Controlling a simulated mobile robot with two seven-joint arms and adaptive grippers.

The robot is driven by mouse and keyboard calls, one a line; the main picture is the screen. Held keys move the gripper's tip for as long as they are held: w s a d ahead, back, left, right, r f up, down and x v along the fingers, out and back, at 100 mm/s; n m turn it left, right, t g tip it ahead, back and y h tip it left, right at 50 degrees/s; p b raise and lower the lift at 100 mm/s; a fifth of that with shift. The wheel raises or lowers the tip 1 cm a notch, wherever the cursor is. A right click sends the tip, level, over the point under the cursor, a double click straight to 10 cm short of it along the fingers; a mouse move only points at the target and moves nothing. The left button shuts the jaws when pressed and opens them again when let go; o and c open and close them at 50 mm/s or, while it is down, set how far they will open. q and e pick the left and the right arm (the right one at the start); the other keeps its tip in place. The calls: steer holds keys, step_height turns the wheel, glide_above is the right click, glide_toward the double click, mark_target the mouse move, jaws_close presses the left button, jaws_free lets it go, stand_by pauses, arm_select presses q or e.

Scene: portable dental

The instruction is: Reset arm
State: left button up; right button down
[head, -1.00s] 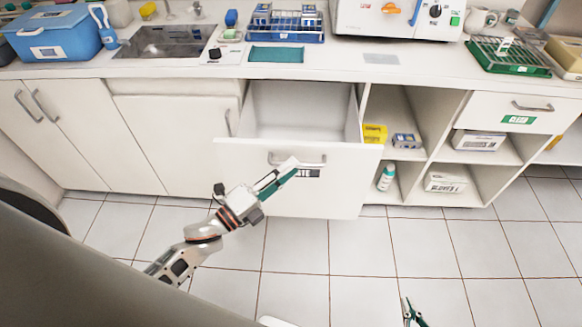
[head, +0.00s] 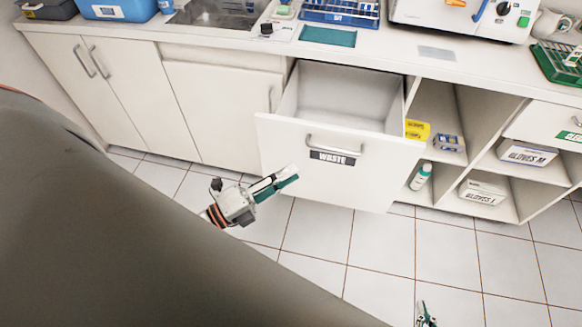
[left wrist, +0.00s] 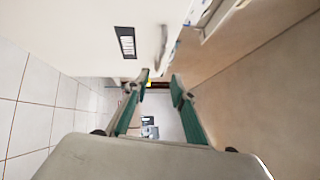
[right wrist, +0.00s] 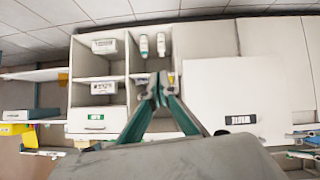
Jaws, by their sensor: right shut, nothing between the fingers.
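My left gripper (head: 284,180) is in front of the open drawer marked WASTE (head: 285,133), below and left of its handle (head: 336,148), and apart from it in the picture. In the left wrist view its green fingers (left wrist: 160,80) stand apart with nothing between them, so it is open. My right gripper (head: 426,314) shows only by its tip at the bottom edge of the head view. In the right wrist view its fingers (right wrist: 161,85) meet at the tips, shut and empty. Most of both arms is out of view or hidden.
The pulled-out drawer juts from the counter (head: 380,52) and looks empty inside. To its right, open shelves hold a yellow box (head: 417,130), a bottle (head: 420,176) and glove boxes (head: 483,192). The tiled floor (head: 380,255) in front is clear.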

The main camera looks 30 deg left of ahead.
arm_select(q)
steer(key=s+d+f+n+g+y, duration=0.1)
steer(key=s+f+n+g+y, duration=0.2)
steer(key=f+n, duration=0.5)
steer(key=s+d+f+n+g+y+p, duration=0.1)
steer(key=s+f+n+g+y, duration=0.2)
steer(key=n, duration=1)
step_height(320, 180, down, 6)
steer(key=shift+s+d+r+g+y, duration=0.2)
steer(key=shift+s+d+g+y, duration=0.15)
steer(key=shift+s, duration=0.65)
